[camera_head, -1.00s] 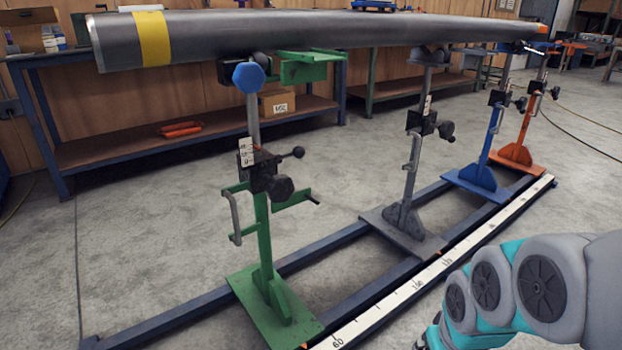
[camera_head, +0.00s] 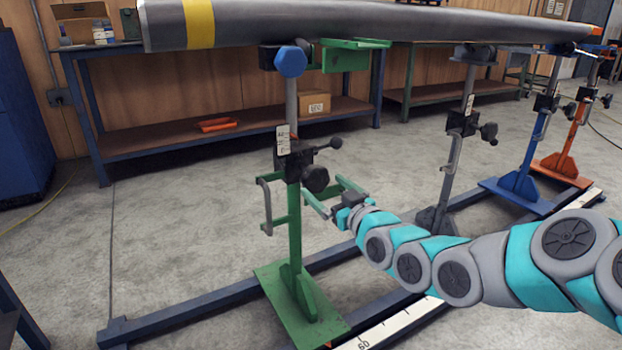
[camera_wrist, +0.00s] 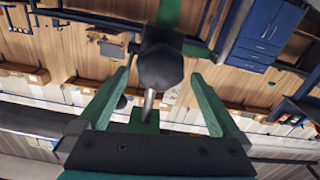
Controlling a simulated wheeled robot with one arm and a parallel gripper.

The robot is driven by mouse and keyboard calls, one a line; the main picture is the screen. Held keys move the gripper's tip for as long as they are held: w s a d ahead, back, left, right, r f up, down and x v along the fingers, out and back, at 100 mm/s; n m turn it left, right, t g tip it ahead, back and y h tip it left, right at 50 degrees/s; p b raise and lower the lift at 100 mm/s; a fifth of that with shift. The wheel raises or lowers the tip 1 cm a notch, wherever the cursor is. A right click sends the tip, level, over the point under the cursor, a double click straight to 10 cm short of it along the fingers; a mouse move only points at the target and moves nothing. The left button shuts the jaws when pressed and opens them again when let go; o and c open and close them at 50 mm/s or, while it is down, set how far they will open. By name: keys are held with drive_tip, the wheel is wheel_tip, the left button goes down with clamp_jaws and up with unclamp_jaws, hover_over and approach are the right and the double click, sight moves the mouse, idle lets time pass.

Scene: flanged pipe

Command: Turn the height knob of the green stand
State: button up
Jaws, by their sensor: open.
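The green stand (camera_head: 295,240) is upright at left centre in the head view, beneath the pipe's near end. Its black clamp block carries a dark round knob (camera_head: 316,179) on its right side and a ball-ended lever (camera_head: 336,143) above that. My gripper (camera_head: 326,192) is open, its two green fingers pointing at the dark knob from the lower right. In the wrist view the dark knob (camera_wrist: 161,66) appears centred between the open fingertips (camera_wrist: 161,75), with a clear gap on each side. Whether the tips reach around it in depth is unclear.
The grey pipe (camera_head: 380,24) with a yellow band rests across the stands. The grey stand (camera_head: 452,165), blue stand (camera_head: 520,182) and orange stand (camera_head: 565,150) stand to the right on the blue floor rails (camera_head: 215,297). A workbench (camera_head: 165,140) is behind.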

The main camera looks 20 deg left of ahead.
sight(311, 176)
drive_tip(key=shift+x, duration=3.6)
drive_tip(key=shift+c, duration=0.2)
drive_tip(key=c, duration=1.1)
